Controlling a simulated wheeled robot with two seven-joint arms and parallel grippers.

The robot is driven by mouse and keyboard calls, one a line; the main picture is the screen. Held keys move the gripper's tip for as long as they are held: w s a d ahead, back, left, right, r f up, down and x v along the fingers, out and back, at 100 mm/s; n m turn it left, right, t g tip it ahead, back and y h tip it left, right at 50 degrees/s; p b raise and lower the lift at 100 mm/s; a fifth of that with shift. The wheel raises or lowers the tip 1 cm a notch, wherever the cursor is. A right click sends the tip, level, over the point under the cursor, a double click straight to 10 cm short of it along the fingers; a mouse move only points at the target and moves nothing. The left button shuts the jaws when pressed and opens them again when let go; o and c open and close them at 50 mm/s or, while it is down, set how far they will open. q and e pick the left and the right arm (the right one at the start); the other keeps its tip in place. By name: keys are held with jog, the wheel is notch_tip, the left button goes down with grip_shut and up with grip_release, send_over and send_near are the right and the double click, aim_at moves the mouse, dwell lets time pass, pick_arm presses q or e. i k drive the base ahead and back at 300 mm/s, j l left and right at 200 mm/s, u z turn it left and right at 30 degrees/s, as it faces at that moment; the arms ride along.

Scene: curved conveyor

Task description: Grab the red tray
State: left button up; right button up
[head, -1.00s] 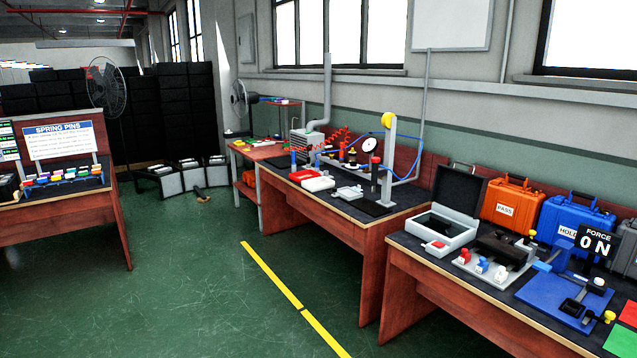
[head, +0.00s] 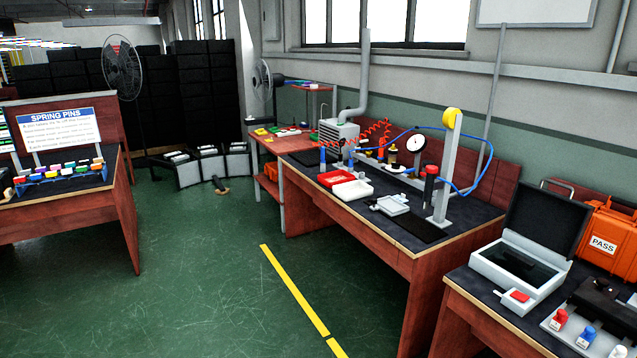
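A small red tray (head: 336,178) lies on the dark top of the middle workbench (head: 405,238), near its left front edge. A white tray (head: 352,190) sits right beside it, to its right. Neither of my grippers shows in the head view, so their state and distance from the tray cannot be seen.
Right of the trays stand a grey fixture (head: 391,205), a post with a yellow wheel (head: 452,118) and a blue hose. A nearer bench holds an open grey case (head: 518,262) and an orange case (head: 606,236). Green floor (head: 200,290) is clear in front.

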aim_at(328, 180)
jog(key=i, duration=2.2)
jog(key=j+u, duration=0.05)
jog(key=j, duration=0.1)
